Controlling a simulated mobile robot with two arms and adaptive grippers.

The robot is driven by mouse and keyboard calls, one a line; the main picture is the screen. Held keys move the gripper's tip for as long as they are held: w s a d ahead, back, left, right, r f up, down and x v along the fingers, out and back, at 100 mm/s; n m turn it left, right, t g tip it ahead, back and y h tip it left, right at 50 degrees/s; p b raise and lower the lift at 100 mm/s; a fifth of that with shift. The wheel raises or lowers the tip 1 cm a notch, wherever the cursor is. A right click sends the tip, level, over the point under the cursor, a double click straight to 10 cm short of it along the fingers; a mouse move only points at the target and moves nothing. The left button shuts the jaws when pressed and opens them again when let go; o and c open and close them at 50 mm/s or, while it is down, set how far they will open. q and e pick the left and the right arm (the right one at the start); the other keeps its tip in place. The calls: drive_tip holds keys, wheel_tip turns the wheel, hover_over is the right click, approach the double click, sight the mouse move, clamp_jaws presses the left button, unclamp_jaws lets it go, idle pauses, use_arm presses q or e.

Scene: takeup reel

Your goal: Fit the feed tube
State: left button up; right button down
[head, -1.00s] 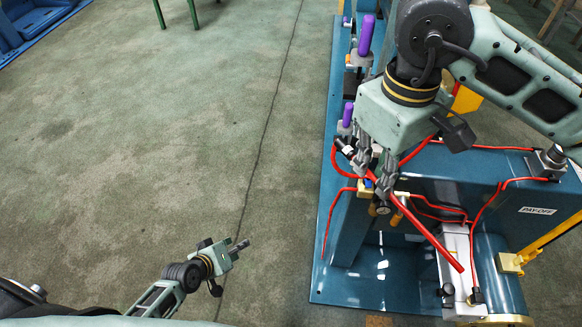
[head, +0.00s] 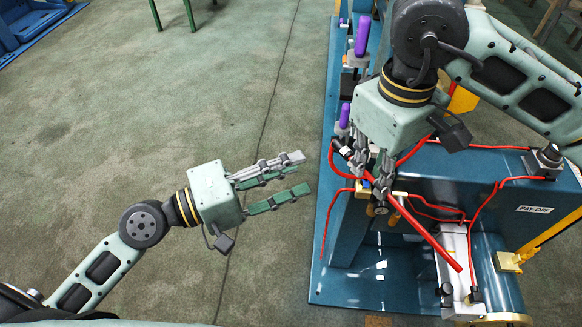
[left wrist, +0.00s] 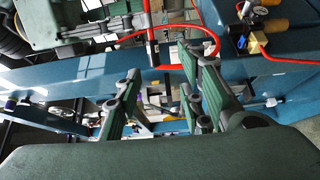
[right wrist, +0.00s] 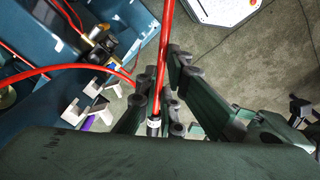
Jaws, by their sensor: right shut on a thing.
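The red feed tube (head: 428,237) is held by my right gripper (head: 372,178) above the blue machine's front corner. Its free length slopes down to the right in the head view. In the right wrist view the tube (right wrist: 163,60) runs between the fingers, with a dark and pale end fitting (right wrist: 154,125) near the finger bases. My left gripper (head: 298,174) is open and empty over the floor, left of the machine, its fingers pointing right. In the left wrist view its green fingers (left wrist: 160,82) are spread apart.
The blue machine frame (head: 340,225) fills the right side, with a PAY-OFF label, other red hoses (head: 500,183) and a brass valve group (head: 378,198). Purple handles (head: 362,36) stand along its far edge.

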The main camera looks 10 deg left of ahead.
sight(349, 151)
use_arm(q)
drive_tip(key=x, duration=1.2)
drive_tip(key=shift+s+d+r, duration=0.2)
drive_tip(key=shift+s+r, duration=0.1)
drive_tip(key=shift+r, duration=0.1)
drive_tip(key=c, duration=0.9)
drive_tip(key=shift+f, duration=0.1)
clamp_jaws()
use_arm(e)
drive_tip(key=c, duration=1.8)
unclamp_jaws()
